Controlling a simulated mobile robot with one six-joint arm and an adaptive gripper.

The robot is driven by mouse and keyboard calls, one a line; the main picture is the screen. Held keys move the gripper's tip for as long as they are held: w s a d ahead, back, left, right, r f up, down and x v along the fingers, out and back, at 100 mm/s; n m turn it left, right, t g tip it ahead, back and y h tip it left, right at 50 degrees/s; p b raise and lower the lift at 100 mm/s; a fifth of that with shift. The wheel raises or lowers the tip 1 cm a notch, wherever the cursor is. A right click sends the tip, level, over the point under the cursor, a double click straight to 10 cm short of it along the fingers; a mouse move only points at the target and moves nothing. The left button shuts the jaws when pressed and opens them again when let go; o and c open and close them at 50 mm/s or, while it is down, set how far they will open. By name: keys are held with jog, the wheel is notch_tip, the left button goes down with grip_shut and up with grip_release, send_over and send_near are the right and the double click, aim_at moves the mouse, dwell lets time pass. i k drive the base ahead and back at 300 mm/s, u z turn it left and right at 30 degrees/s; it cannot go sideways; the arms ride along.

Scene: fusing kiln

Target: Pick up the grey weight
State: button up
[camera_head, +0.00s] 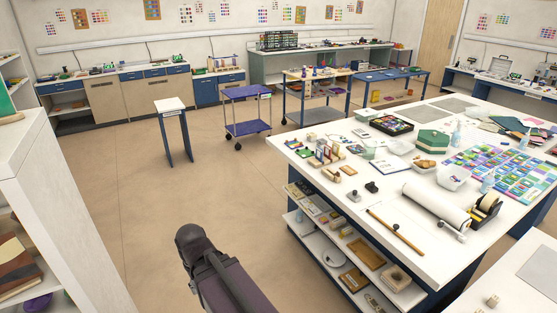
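I cannot surely make out the grey weight in the head view. A small dark grey object (371,187) stands on the near left part of the big white worktable (425,262), and may be it. Part of my dark arm shows at the bottom middle, over the floor and left of the worktable. My gripper's fingers do not show.
A wooden rod (395,231) and a white roll (436,206) lie near the small dark objects. A purple cart (248,128) and a narrow white-topped stand (170,104) are farther back. A white shelf unit (62,200) is at left. The floor between is clear.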

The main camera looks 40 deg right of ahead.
aim_at(353, 196)
jog(key=z, duration=0.55)
jog(key=i, duration=0.85)
jog(key=z, duration=0.45)
